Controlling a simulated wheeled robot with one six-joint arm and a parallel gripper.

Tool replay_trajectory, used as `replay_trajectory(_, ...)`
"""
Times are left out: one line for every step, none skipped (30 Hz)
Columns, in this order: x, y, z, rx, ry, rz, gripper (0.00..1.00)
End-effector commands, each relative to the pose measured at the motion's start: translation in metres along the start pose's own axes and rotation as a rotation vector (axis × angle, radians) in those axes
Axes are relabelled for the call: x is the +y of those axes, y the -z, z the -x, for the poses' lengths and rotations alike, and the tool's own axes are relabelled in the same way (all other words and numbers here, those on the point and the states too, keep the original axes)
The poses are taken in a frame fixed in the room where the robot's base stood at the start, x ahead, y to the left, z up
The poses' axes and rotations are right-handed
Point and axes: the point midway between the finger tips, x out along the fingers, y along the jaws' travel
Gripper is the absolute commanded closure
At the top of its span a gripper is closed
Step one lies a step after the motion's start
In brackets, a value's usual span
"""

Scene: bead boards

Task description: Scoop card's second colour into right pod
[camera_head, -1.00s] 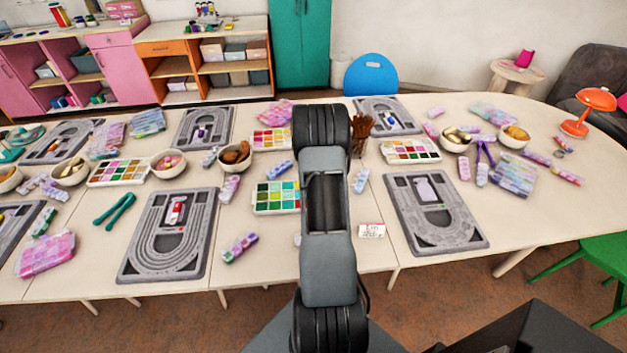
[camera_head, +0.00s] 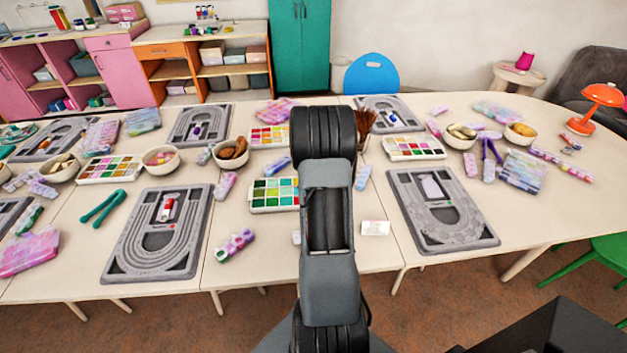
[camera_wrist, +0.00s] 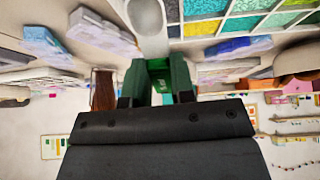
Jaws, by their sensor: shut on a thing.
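In the wrist view my gripper (camera_wrist: 157,88) is shut on a pale, rounded scoop (camera_wrist: 148,22), whose end reaches towards the top edge. A bead tray (camera_wrist: 203,25) with grey, teal, yellow, blue and green compartments lies just beside it. In the head view my arm hides my gripper and part of this bead tray (camera_head: 258,206). A small white card-like piece (camera_head: 375,228) lies right of my arm; its marks are too small to read. A grey bead board (camera_head: 473,230) lies further right and another (camera_head: 120,262) lies left. I cannot tell which hollow is the right pod.
Another colour tray (camera_head: 415,156) and bowls (camera_head: 460,143) stand at the back right. A brush holder stands close behind my arm, with brushes (camera_head: 366,120) showing. Green pliers (camera_head: 103,207) lie at the left. The table's front strip right of my arm is mostly bare.

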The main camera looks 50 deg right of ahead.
Motion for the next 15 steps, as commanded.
replay_trajectory(0.0,-0.003,-0.004,0.006,0.0,0.0,0.98)
replay_trajectory(0.0,-0.003,-0.004,0.009,0.0,0.0,0.98)
replay_trajectory(0.0,-0.004,-0.004,0.013,0.0,-0.001,0.98)
replay_trajectory(0.0,-0.004,-0.004,0.017,0.0,-0.001,0.98)
replay_trajectory(0.0,-0.004,-0.004,0.02,0.0,-0.002,0.98)
replay_trajectory(0.0,-0.005,-0.005,0.024,0.0,-0.002,0.98)
replay_trajectory(0.0,-0.007,-0.006,0.024,0.0,-0.002,0.98)
replay_trajectory(0.0,-0.008,-0.008,0.023,0.0,-0.002,0.98)
replay_trajectory(0.0,-0.01,-0.009,0.022,0.0,-0.002,0.98)
replay_trajectory(0.0,-0.011,-0.01,0.022,0.0,-0.002,0.98)
replay_trajectory(0.0,-0.012,-0.011,0.022,0.0,-0.002,0.98)
replay_trajectory(0.0,-0.014,-0.013,0.022,0.0,-0.002,0.98)
replay_trajectory(0.0,-0.015,-0.014,0.023,0.0,-0.002,0.98)
replay_trajectory(0.0,-0.016,-0.015,0.023,0.0,-0.002,0.98)
replay_trajectory(0.0,-0.017,-0.016,0.023,0.0,-0.002,0.98)
